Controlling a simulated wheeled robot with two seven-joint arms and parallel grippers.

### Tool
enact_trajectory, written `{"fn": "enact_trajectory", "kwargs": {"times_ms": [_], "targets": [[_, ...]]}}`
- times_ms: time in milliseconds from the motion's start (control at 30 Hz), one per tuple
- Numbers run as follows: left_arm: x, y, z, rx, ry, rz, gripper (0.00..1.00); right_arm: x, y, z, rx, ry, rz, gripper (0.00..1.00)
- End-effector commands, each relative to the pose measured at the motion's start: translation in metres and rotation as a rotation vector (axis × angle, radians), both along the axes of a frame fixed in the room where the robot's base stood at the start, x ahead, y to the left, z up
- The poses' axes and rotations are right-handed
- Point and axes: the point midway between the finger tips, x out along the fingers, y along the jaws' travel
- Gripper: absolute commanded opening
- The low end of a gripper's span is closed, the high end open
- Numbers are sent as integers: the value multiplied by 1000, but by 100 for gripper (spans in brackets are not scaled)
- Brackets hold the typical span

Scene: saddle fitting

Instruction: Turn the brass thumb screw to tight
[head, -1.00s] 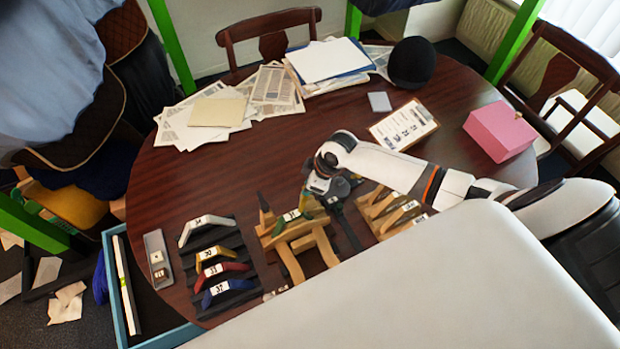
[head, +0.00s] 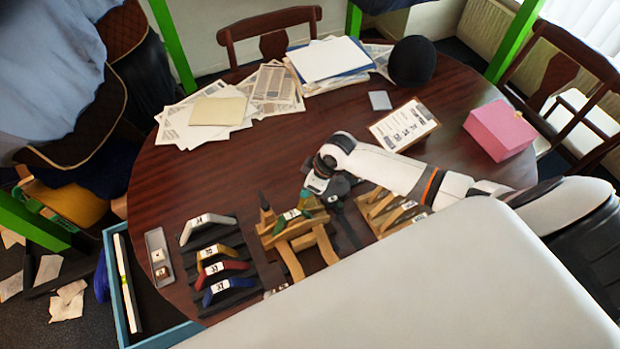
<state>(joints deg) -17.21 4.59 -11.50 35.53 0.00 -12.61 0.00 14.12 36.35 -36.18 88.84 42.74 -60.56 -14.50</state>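A wooden saddle stand (head: 299,243) stands near the front of the round table. A green numbered piece (head: 290,217) lies across its top. The brass thumb screw cannot be made out; it is too small or hidden near my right gripper. My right gripper (head: 324,197) comes in from the right and points down at the back right of the stand, close beside the green piece. Its fingertips are dark and partly hidden, so I cannot tell whether they are open or touching anything. My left gripper is not in view.
A black rack (head: 226,262) of numbered white, yellow, red and blue pieces lies left of the stand. A grey tray (head: 157,254) lies further left. A second wooden rack (head: 381,211) stands right. Clipboard (head: 404,124) and pink box (head: 499,130) lie behind. The table's left middle is clear.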

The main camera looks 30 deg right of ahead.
Motion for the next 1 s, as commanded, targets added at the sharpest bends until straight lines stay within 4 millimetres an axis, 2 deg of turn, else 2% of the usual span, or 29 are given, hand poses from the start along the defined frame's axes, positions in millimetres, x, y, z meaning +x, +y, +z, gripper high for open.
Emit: {"fn": "enact_trajectory", "kwargs": {"times_ms": [200, 367, 800, 1000], "targets": [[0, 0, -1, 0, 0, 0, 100, -1, 0, 0, -1, 2, 1, 45], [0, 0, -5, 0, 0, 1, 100, -4, -4, 10, -2, 1, 3, 45], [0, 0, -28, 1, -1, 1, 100, -27, -23, 87, -5, -1, 3, 45], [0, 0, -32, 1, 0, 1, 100, -32, -27, 108, -2, 0, 1, 45]]}}
